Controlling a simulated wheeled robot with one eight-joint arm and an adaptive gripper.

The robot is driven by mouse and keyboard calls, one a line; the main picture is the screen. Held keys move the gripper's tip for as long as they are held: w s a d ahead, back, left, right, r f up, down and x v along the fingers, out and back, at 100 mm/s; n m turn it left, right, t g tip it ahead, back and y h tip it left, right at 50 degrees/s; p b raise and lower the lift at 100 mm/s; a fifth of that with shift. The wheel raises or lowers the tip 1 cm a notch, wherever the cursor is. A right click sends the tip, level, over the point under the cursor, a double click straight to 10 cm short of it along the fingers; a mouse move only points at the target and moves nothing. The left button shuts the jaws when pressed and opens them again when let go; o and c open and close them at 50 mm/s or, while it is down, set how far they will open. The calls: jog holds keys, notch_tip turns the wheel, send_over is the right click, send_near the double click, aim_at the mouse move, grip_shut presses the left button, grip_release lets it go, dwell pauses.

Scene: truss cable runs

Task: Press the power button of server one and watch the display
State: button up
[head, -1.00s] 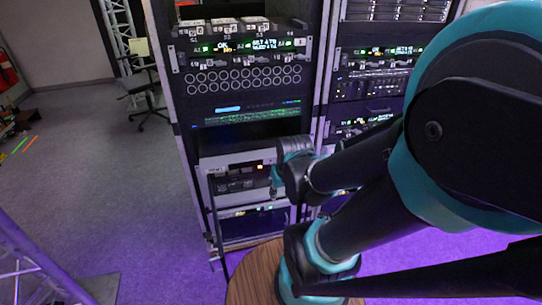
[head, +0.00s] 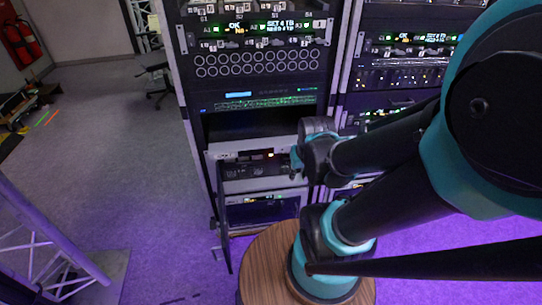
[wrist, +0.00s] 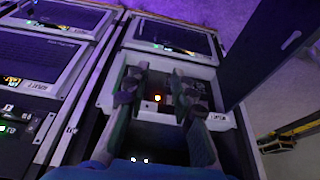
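My gripper (head: 298,160) is at the unit's right side in the head view. A lit display strip (head: 275,28) with green and white text is higher in the rack.
A narrow dark door (head: 222,225) stands swung open at the rack's left; it also shows in the wrist view (wrist: 262,50). A second rack (head: 400,75) stands right. A round wooden top (head: 265,265) is in front. A truss (head: 35,245) stands left; the floor between is clear.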

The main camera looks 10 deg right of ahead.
grip_shut()
dwell(1.1)
